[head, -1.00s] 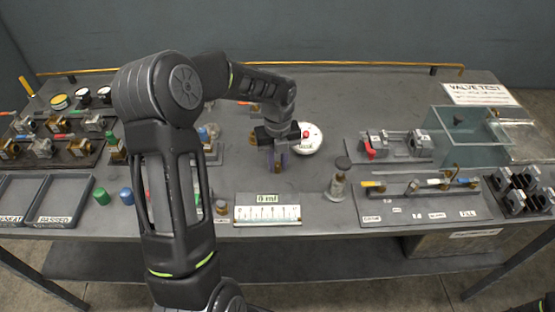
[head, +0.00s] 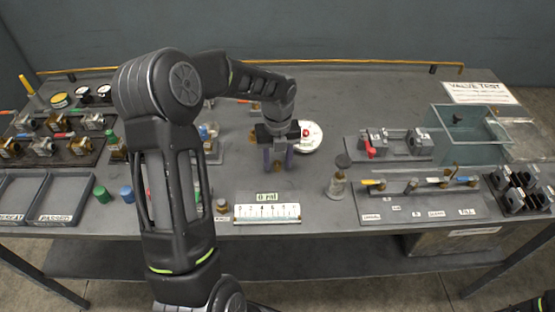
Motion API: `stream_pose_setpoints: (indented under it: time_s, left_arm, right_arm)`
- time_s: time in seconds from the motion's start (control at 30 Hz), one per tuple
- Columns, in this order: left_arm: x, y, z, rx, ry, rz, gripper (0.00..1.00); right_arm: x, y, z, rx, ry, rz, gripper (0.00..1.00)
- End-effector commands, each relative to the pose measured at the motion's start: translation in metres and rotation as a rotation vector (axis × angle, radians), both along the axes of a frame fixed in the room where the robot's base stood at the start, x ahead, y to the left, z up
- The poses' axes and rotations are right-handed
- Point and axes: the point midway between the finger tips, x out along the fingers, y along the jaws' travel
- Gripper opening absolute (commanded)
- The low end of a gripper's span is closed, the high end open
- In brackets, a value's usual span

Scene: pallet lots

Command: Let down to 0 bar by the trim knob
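My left gripper (head: 278,160) points down over the middle of the bench, its two purple-grey fingers apart. A small brass knob (head: 277,166), perhaps the trim knob, shows between the fingers, with no clear contact. The arm hides most of what is around it. In front is a white scale plate (head: 267,214) with a small green display (head: 267,197) above it; it seems to read 0, its unit too small to be sure of. My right gripper is not in view; only a bit of dark arm shows at the bottom right corner.
A round white dial with a red button (head: 309,138) sits just right of the gripper. A brass cylinder (head: 336,186) stands right of the scale. Valve panel (head: 425,205), glass tank (head: 468,135) and black clamps fill the right; trays (head: 60,200) and fittings fill the left.

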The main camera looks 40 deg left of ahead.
Motion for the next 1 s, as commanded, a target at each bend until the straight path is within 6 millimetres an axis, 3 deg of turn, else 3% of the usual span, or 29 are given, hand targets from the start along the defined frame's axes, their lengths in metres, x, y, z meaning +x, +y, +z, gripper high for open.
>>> stream_pose_setpoints:
  time_s: [0.33,0.73,1.0]
  left_arm:
    - [0.001,0.000,0.007,0.000,-0.001,0.001,0.43]
    - [0.001,0.000,0.067,0.000,-0.003,0.001,0.43]
    - [0.000,0.000,0.078,-0.001,0.001,0.000,0.43]
  right_arm:
    - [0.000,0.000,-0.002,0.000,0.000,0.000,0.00]
    - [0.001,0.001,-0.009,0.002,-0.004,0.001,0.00]
    - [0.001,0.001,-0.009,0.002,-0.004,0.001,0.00]
